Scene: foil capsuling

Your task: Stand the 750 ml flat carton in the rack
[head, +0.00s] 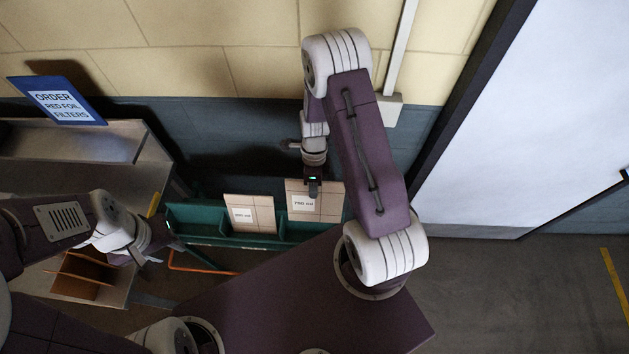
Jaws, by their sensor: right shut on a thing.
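A flat tan carton (328,204) with a white label that seems to read 750 ml is upright at the right part of the green rack (205,238). My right gripper (313,190) comes down from above and is shut on its top edge. The carton's lower part is behind the rack's front wall or my body, so I cannot tell whether its base rests on the rack floor. My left gripper (165,238) is at the rack's left end, dark and small; its jaws cannot be made out.
A second tan carton (262,207) with a white label stands in the rack to the left. A brown divided box (88,276) sits low left. The wall is close behind the rack.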

